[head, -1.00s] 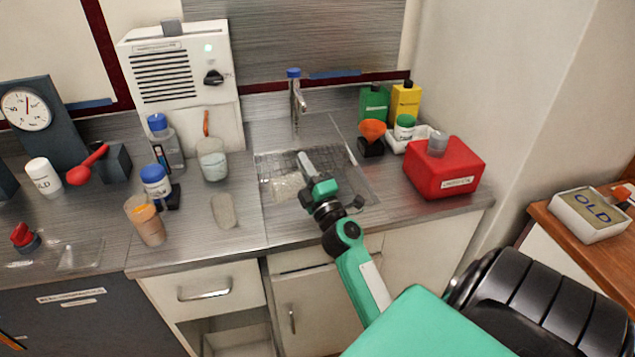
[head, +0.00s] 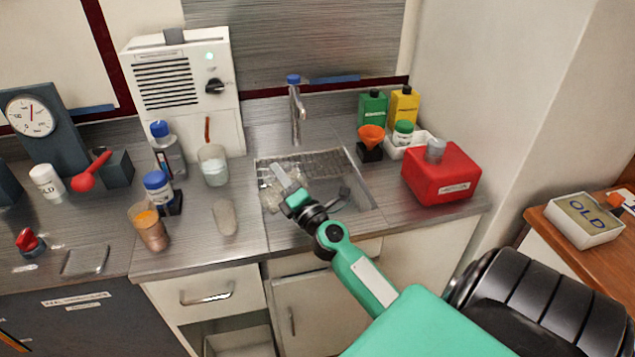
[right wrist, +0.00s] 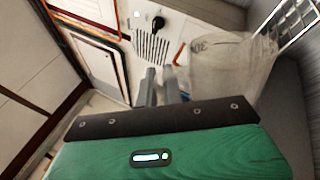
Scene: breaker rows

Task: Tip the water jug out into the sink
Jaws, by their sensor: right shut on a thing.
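The sink (head: 365,190) is set into the steel counter in the head view, with a tap (head: 297,110) behind it. My right gripper (head: 281,177) is over the sink's left part. The clear jug (head: 270,198) is beside its fingers there, faint against the steel. In the right wrist view the jug (right wrist: 222,72), with printed marks on its wall, stands just right of the fingers (right wrist: 160,88) and looks tilted in that slanted picture. The gripper is shut on the jug; the exact hold is hard to see. I cannot tell how much water is inside. My left gripper is not in view.
A red container (head: 440,175) stands right of the sink, with an orange funnel (head: 371,136) and green and yellow bottles (head: 404,104) behind. A glass beaker (head: 213,168) and an amber-filled cup (head: 148,228) stand to the left. A wire rack (head: 310,162) spans the sink's back.

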